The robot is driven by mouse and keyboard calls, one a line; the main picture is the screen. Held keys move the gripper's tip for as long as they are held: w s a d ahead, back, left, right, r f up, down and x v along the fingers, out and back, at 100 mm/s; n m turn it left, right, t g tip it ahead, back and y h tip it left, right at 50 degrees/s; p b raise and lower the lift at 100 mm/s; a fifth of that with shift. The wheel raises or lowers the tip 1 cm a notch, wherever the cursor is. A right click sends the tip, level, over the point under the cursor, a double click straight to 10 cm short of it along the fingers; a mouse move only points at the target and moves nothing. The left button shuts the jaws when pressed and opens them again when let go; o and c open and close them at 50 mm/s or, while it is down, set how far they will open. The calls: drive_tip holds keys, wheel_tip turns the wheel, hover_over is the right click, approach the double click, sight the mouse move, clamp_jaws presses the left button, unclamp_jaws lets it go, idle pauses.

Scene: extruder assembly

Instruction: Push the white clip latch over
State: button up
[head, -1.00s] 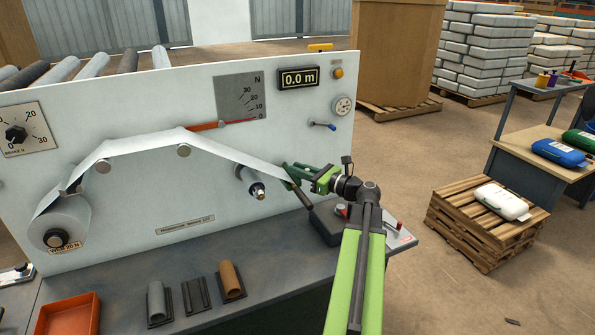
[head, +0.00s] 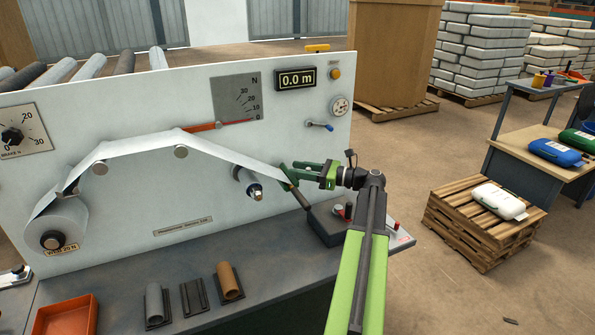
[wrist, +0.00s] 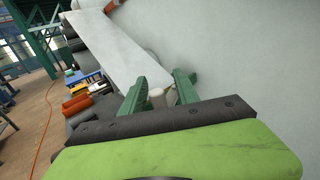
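My gripper (head: 283,174) is at the right end of the white web (head: 235,158), in front of the machine panel. Its two green fingers stand apart in the wrist view (wrist: 158,90). A small whitish rounded piece (wrist: 157,98) shows between the fingers, close to the web's lower end (wrist: 148,72). I cannot tell whether it is the clip latch or whether a finger touches it. In the head view a dark bar (head: 299,197) slants down just below the fingertips. The white clip latch cannot be made out clearly there.
The web runs from the supply roll (head: 58,222) over guide rollers. A take-up shaft (head: 254,190) stands out left of my gripper. A dark block (head: 326,222) sits on the bench below. An orange tray (head: 65,315) and small profile samples (head: 230,282) lie front left.

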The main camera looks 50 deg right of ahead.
drive_tip(key=shift+s+d, duration=0.15)
drive_tip(key=shift+s, duration=0.2)
drive_tip(key=v, duration=1.6)
drive_tip(key=shift+s+d, duration=0.25)
drive_tip(key=shift+s, duration=0.05)
